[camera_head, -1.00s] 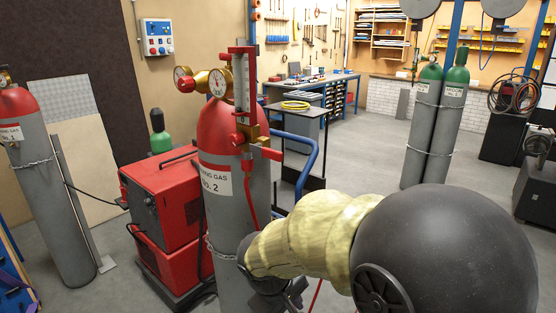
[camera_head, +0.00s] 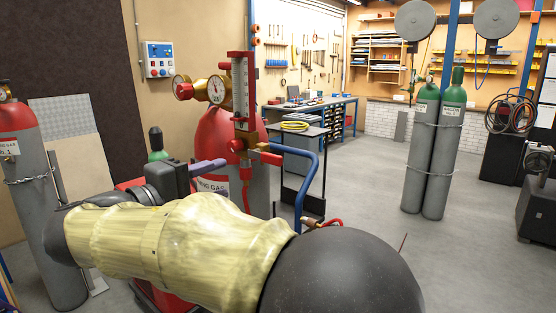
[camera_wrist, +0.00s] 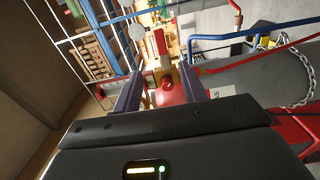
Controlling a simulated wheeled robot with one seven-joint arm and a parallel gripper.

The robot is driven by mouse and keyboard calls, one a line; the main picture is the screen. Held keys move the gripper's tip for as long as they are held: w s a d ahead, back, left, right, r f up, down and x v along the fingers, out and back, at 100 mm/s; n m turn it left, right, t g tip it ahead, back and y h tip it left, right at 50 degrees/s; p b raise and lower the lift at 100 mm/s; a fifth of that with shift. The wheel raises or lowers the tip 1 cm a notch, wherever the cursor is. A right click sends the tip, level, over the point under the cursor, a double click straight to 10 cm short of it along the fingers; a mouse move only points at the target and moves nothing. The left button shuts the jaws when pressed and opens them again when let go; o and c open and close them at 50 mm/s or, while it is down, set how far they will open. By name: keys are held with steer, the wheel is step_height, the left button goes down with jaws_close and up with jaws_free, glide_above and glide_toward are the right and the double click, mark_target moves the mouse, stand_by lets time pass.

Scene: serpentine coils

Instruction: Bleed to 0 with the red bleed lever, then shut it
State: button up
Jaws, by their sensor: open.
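The red bleed lever (camera_head: 268,157) appears to stick out to the right from the brass valve under the flowmeter (camera_head: 240,95) on cylinder No. 2 (camera_head: 213,135). A red bar that looks like this lever (camera_wrist: 160,42) shows in the wrist view beyond my fingertips, near brass fittings. The two gauges (camera_head: 217,90) are in view, but their needles are too small to read. My gripper (camera_head: 222,163) is open and empty, its purple fingers pointing right, left of the valve and in front of the cylinder. Its fingers (camera_wrist: 160,72) are spread in the wrist view, apart from the bar.
A round red knob (camera_head: 236,145) sits left of the lever. A blue tubular rail (camera_head: 309,185) stands right of the cylinder. My forearm hides most of the red machine.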

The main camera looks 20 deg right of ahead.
mark_target(270, 160)
steer(key=p+x, duration=0.3)
steer(key=x, duration=1.4)
steer(key=shift+w+d, duration=0.15)
steer(key=shift+d, duration=0.05)
steer(key=shift+f, duration=0.1)
jaws_close()
